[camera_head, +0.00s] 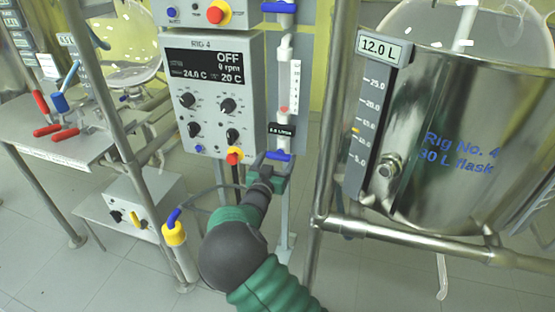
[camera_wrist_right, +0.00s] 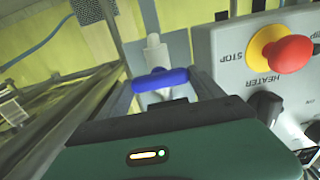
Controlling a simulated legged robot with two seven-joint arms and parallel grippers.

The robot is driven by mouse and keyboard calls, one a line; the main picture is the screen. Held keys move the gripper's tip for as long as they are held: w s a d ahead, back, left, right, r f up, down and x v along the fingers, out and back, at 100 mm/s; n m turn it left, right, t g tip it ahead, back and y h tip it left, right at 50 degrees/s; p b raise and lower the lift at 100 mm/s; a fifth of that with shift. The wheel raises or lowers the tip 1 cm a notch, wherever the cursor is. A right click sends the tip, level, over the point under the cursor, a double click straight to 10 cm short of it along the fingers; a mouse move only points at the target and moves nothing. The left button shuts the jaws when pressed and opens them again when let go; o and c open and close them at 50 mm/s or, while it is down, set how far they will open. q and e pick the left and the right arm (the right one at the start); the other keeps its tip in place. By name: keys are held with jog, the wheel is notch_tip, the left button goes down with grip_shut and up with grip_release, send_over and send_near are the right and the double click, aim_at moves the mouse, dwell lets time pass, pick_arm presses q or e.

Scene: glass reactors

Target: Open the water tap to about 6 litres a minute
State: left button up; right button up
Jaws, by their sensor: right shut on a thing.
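The lower blue tap handle (camera_head: 282,156) sits at the foot of a narrow flow meter (camera_head: 289,88), right of the Rig 4 control box. My right gripper (camera_head: 270,160) is at this handle. In the right wrist view the blue handle (camera_wrist_right: 160,77) lies crosswise between the two grey fingers of my right gripper (camera_wrist_right: 164,84), shut on it. A red float (camera_head: 284,109) shows in the meter tube. A small dark display (camera_head: 281,131) below it shows a value in L/min, seemingly 5.8. My left gripper is not in view.
The control box (camera_head: 213,97) reads OFF, with a red-and-yellow stop button (camera_head: 234,156) close beside my gripper. Another blue handle (camera_head: 278,7) is above the meter. A steel vessel (camera_head: 465,130) and metal rails (camera_head: 400,232) stand on the right.

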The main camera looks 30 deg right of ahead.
jog(key=shift+c, duration=0.5)
jog(key=shift+r+n+p, duration=0.15)
jog(key=shift+n+p, duration=0.15)
jog(key=shift+p, duration=0.55)
jog(key=n+p, duration=0.5)
jog(key=p, duration=0.3)
jog(key=shift+a+n, duration=0.1)
jog(key=shift+n, duration=0.2)
jog(key=n+p, duration=0.2)
jog(key=shift+n, duration=0.3)
jog(key=shift+w+f+n+p, duration=0.15)
jog(key=shift+n+p, duration=0.3)
jog(key=shift+n, duration=0.3)
jog(key=shift+s+f+n+p, duration=0.15)
jog(key=shift+n+p, duration=0.25)
jog(key=shift+n, duration=0.35)
jog(key=shift+w+a+f, duration=0.1)
jog(key=o, duration=1.4)
jog(key=shift+c, duration=0.2)
